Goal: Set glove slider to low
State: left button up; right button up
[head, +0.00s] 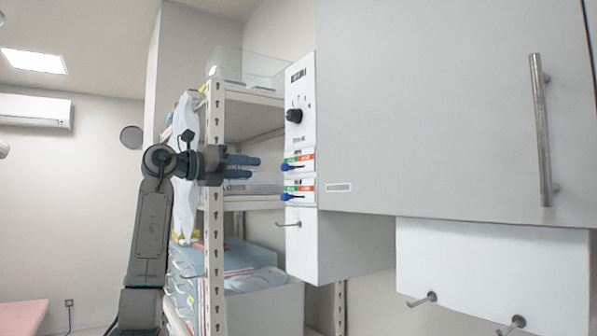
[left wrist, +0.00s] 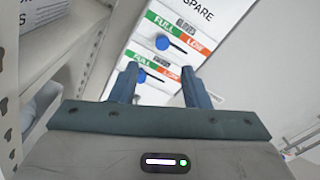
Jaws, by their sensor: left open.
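Two slider panels are stacked on the narrow side of the cabinet: the upper slider panel (head: 307,160) and the lower slider panel (head: 308,184). Each has a green FULL and a red LOW strip. The upper slider's blue knob (left wrist: 162,43) and the lower slider's blue knob (left wrist: 140,76) both sit at the FULL end.
A black rotary knob (head: 293,116) is above the sliders and a hook (head: 290,224) below. A metal shelf rack (head: 214,230) stands close to my left arm. The cabinet door (head: 440,110) has a long vertical handle (head: 541,130). More hooks (head: 422,300) are at lower right.

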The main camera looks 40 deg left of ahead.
aim_at(282, 167)
pick_arm(q)
jog(key=p+x, duration=0.1)
jog(key=x, duration=0.1)
jog(key=p+x, duration=0.1)
jog(key=x, duration=0.2)
jog(key=p+x, duration=0.1)
jog(key=x, duration=0.2)
jog(key=shift+w+d+r, duration=0.1)
jog(key=shift+w+r, duration=0.05)
jog(key=shift+r, duration=0.2)
jog(key=shift+w+p, duration=0.1)
jog(key=shift+p, duration=0.25)
jog(key=shift+w, duration=0.1)
jog(key=shift+c, duration=1.1)
jog(key=shift+d, duration=0.1)
grip_shut()
